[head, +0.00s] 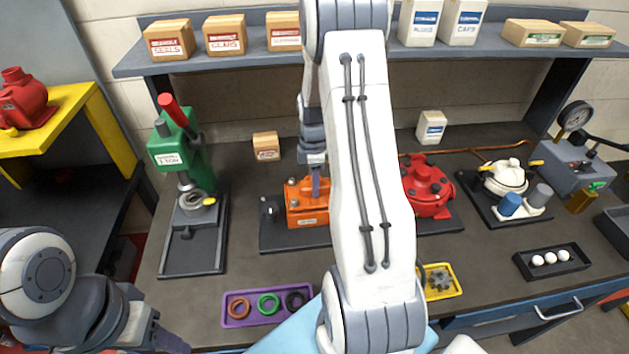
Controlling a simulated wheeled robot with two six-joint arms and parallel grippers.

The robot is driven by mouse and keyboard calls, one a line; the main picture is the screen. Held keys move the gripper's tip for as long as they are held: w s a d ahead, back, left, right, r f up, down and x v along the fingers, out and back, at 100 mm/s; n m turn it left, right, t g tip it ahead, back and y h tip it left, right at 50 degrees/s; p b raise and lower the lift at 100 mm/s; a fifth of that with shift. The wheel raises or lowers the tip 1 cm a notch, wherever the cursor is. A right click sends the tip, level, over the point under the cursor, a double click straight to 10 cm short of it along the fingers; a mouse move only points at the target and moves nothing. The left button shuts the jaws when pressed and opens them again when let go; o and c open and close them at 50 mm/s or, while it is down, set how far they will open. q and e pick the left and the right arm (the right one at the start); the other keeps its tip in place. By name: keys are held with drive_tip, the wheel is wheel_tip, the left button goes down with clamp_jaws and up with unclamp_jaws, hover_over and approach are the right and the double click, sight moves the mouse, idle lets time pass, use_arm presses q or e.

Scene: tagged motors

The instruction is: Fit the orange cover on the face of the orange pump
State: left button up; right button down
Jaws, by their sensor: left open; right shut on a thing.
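The orange pump (301,213) sits on a dark base plate at the middle of the bench, with a shaft end on its left. My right gripper (318,190) points down at the pump's top right part and is shut on the orange cover. The cover is mostly hidden by the fingers and my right arm, and its orange blends with the pump. I cannot tell whether it is seated on the face. My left gripper (172,343) is open at the lower left, low and far from the pump; its fingertips are hard to make out.
A red pump (427,188) stands to the right, partly behind my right arm. A green press (180,150) stands left. A purple tray (235,322) with rings and a yellow tray (455,292) with a gear lie at the front. A shelf (225,57) with boxes spans the back.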

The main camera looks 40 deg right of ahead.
drive_tip(key=shift+f+b, duration=0.4)
drive_tip(key=shift+f, duration=0.2)
drive_tip(key=c, duration=0.5)
unclamp_jaws()
drive_tip(key=shift+o, duration=0.9)
drive_tip(key=shift+r+p, duration=2.65)
drive_tip(key=shift+r, duration=0.4)
drive_tip(key=shift+f, duration=0.1)
